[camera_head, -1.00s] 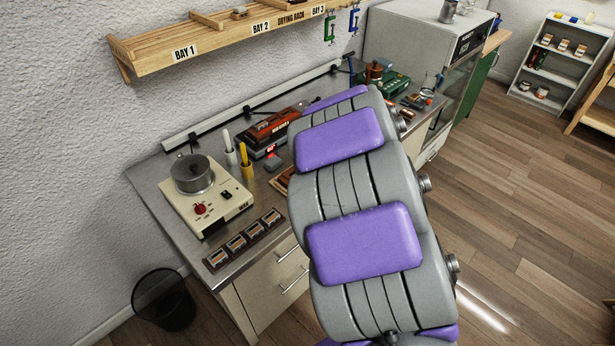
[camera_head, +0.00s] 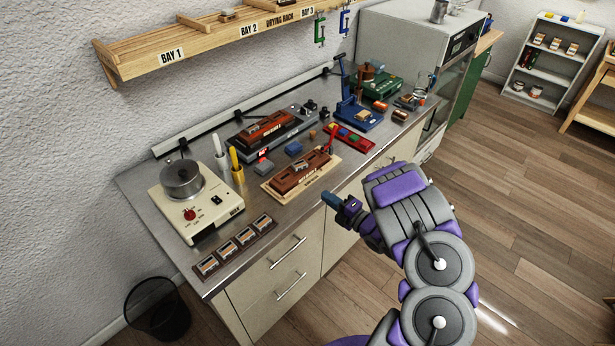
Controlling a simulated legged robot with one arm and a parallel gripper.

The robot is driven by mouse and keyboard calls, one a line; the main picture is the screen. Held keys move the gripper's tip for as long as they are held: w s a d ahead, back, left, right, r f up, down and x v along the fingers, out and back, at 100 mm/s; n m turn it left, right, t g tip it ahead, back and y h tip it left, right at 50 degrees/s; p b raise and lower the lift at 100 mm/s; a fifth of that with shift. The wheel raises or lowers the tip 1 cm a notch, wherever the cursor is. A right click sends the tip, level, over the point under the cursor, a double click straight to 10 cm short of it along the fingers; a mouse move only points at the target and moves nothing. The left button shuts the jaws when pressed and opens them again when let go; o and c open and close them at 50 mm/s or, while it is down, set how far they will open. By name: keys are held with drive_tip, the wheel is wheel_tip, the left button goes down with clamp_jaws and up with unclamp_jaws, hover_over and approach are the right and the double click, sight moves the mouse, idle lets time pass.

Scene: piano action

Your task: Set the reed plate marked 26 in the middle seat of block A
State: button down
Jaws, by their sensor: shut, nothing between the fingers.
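A red-brown block (camera_head: 300,173) lies on a pale wooden board on the bench; its lettering is too small to read. A second red-brown block (camera_head: 268,128) sits on a dark device behind it. I cannot tell which is block A. A dark strip (camera_head: 216,272) at the front left of the bench holds several framed plates (camera_head: 245,236); their numbers are not legible, so I cannot pick out 26. My gripper (camera_head: 328,199) is shut and empty, off the bench's front edge, to the right of and nearer than the front block.
A cream hot plate with a pot (camera_head: 182,179) stands at the left. White and yellow pens (camera_head: 236,160) stand beside it. A red tray (camera_head: 349,138) and blue press (camera_head: 358,115) are farther right. A wooden drying rack (camera_head: 215,40) hangs above. A wire bin (camera_head: 158,305) is on the floor.

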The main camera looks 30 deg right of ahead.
sight(302, 167)
drive_tip(key=x, duration=1)
drive_tip(key=shift+w+a+b, duration=0.15)
drive_tip(key=shift+a+b, duration=0.25)
drive_tip(key=w+d, duration=0.2)
drive_tip(key=w, duration=0.1)
drive_tip(key=shift+d, duration=0.35)
drive_tip(key=shift+a, duration=0.35)
drive_tip(key=shift+w+b, duration=0.1)
drive_tip(key=shift+b, duration=0.2)
drive_tip(key=shift+w+d+f+b, duration=0.15)
drive_tip(key=shift+w+d+b, duration=0.15)
drive_tip(key=shift+d+b, duration=0.2)
drive_tip(key=shift+w+d+b, duration=0.25)
drive_tip(key=shift+w+b, duration=0.2)
drive_tip(key=shift+b, duration=0.05)
drive_tip(key=shift+a+r, duration=0.1)
drive_tip(key=shift+r, duration=0.1)
